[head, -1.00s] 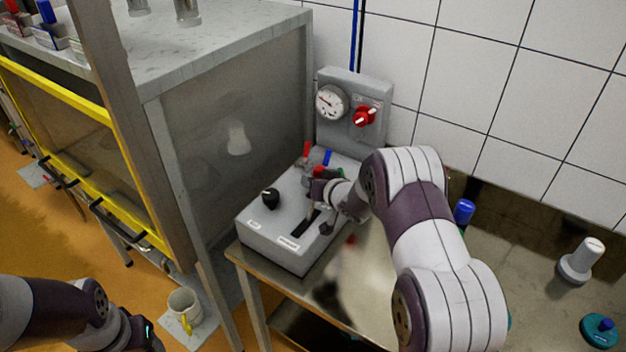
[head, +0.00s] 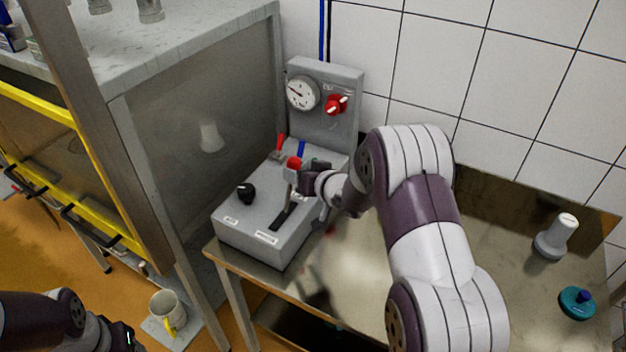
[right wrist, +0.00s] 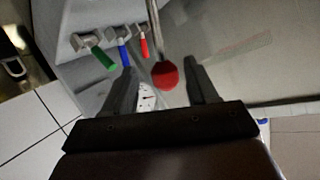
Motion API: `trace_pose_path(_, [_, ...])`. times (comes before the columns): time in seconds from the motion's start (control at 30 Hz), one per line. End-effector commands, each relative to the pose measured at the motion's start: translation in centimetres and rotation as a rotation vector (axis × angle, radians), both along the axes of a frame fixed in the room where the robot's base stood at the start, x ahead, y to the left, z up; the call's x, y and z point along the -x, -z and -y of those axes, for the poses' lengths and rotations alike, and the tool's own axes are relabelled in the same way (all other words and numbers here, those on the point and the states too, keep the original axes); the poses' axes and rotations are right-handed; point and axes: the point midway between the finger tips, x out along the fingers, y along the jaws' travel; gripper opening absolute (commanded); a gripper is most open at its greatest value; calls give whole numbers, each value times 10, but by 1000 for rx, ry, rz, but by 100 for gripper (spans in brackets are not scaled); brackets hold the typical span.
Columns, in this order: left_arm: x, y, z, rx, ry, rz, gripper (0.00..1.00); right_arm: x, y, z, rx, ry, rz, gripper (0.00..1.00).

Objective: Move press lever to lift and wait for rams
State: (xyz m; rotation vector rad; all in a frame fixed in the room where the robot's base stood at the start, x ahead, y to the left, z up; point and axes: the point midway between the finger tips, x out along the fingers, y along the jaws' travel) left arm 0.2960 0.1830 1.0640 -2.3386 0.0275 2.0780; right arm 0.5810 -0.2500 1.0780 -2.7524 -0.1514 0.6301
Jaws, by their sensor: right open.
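The press lever (head: 290,186) is a metal bar with a red ball knob (head: 294,163). It stands up from a dark slot in the grey control box (head: 250,237). My right gripper (head: 300,176) is close beside the lever top, on its right in the head view. In the right wrist view its two fingers are apart, and the red knob (right wrist: 165,75) shows between them; I cannot tell whether either touches it. My left gripper is out of the frame; only my left arm shows at lower left. The rams cannot be made out.
A gauge (head: 302,93) and red rotary knob (head: 336,104) sit on the panel behind. Green (right wrist: 103,58), blue (right wrist: 124,55) and red (right wrist: 144,44) handles are near the lever. A black knob (head: 246,193) is left of it. A yellow-barred cabinet (head: 100,200) stands left.

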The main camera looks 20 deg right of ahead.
Motion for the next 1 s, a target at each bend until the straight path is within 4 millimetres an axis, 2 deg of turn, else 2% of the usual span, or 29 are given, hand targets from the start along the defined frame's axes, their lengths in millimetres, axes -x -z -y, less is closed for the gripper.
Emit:
trace_pose_path(0.1, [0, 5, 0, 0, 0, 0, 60, 24, -12, 6, 0, 2, 4, 57])
trace_pose_path(0.3, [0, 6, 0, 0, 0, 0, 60, 51, -25, 12, 0, 3, 5, 57])
trace_pose_path(0.83, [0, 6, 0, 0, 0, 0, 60, 56, -27, 12, 2, -1, 5, 57])
trace_pose_path(0.87, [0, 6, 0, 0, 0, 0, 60, 56, -26, 12, 17, -4, 2, 57])
trace_pose_path(0.93, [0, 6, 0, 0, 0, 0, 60, 64, -10, 23, 102, 12, -67, 57])
trace_pose_path(0.97, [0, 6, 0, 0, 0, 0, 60, 72, 2, 30, 140, 34, -125, 57])
trace_pose_path(1.0, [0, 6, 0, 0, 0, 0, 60, 91, 18, 42, 202, 74, -236, 57])
